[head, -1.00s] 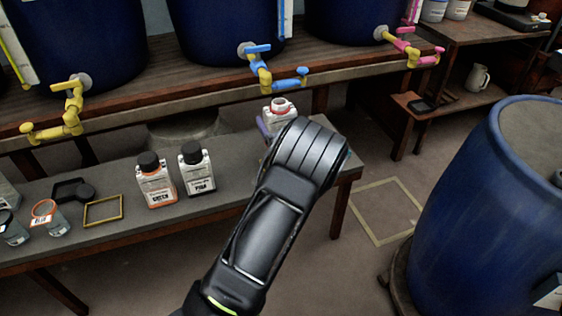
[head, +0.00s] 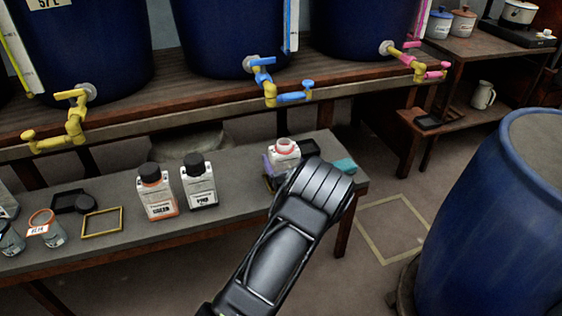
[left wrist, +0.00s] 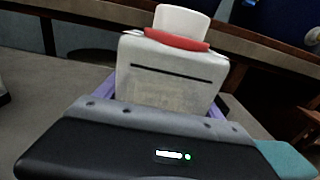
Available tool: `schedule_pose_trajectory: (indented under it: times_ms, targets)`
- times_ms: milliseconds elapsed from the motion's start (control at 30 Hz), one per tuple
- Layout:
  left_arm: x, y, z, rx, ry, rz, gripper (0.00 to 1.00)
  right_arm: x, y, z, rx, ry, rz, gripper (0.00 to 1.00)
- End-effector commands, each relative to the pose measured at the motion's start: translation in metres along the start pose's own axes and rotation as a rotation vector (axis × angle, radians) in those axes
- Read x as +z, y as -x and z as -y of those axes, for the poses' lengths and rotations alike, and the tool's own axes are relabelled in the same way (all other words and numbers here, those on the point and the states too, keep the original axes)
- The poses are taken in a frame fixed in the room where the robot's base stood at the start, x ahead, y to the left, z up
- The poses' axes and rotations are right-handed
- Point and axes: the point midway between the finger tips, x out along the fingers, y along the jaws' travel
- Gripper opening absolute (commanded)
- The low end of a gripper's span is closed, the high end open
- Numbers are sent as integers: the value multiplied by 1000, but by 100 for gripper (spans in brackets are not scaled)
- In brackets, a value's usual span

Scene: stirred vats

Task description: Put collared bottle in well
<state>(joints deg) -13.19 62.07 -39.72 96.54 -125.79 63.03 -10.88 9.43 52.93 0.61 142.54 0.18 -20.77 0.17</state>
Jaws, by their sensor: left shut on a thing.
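The collared bottle (head: 285,150) is white with a red collar and a pale open neck, above the bench's right end. In the left wrist view the bottle (left wrist: 170,72) stands close in front of the camera, slightly tilted in the picture. My left gripper (head: 278,163) is shut on it, with purple parts along its sides. My wrist hides the bottle's lower part. A dark shape (head: 270,183) shows beside and below the bottle; I cannot tell whether it is the well or whether the bottle touches it. My right gripper is in neither view.
A teal block (head: 345,165) lies right of my wrist. Two black-capped bottles, one orange-based (head: 156,192) and one white (head: 199,182), stand left on the bench (head: 240,165). A yellow frame (head: 102,234) and jars lie farther left. Vat taps overhang behind; a blue barrel (head: 490,220) stands right.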

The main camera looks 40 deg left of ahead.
Motion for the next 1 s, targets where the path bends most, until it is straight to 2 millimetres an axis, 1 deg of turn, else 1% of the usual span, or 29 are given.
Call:
schedule_pose_trajectory:
  times_ms: [267,400,433,667,900,1000]
  targets:
    - [-1,0,0,0,2,3,36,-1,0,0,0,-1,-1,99]
    - [-5,0,0,0,2,2,36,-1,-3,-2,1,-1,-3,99]
    - [-4,0,0,0,2,2,80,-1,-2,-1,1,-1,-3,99]
    - [-4,0,0,0,2,2,99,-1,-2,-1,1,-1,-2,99]
    - [-3,0,0,0,2,2,100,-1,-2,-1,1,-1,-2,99]
    - [1,0,0,1,2,2,100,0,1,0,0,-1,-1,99]
